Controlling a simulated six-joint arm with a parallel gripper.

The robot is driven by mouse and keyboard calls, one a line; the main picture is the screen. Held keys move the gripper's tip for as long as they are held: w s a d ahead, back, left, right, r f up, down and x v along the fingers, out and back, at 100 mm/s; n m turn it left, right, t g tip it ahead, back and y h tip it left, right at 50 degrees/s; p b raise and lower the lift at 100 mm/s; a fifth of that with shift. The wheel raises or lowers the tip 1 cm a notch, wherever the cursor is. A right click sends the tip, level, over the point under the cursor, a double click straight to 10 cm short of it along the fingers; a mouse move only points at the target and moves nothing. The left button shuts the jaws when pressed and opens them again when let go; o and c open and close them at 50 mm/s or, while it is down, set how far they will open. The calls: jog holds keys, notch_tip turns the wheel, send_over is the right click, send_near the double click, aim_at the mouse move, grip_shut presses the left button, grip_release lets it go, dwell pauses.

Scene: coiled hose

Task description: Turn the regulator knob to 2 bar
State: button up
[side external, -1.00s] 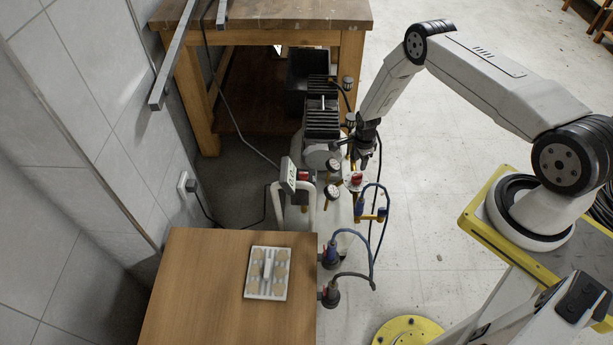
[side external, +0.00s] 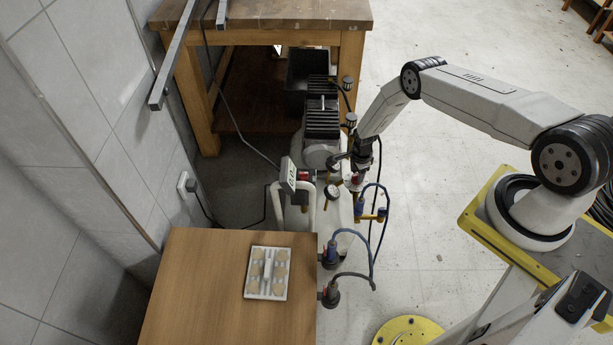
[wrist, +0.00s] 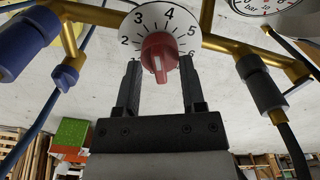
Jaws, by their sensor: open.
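The red regulator knob (wrist: 160,52) sits on a white dial (wrist: 168,17) numbered 2 to 6 across the visible part. A white mark shows on the knob's lower face; I cannot tell which value it reads. My gripper (wrist: 160,62) is open, one finger at each side of the knob, with visible gaps between. In the side external view, my gripper (side external: 356,178) is down at the regulator and largely hides the red knob there.
Brass pipes with blue fittings (wrist: 66,75) and a dark connector (wrist: 259,82) flank the dial. The compressor (side external: 321,125) is behind. A wooden table (side external: 210,300) stands in front.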

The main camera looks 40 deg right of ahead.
grip_shut()
jog(key=shift+n, duration=0.4)
jog(key=n, duration=1.2)
jog(key=shift+n, duration=0.4)
dwell(0.4)
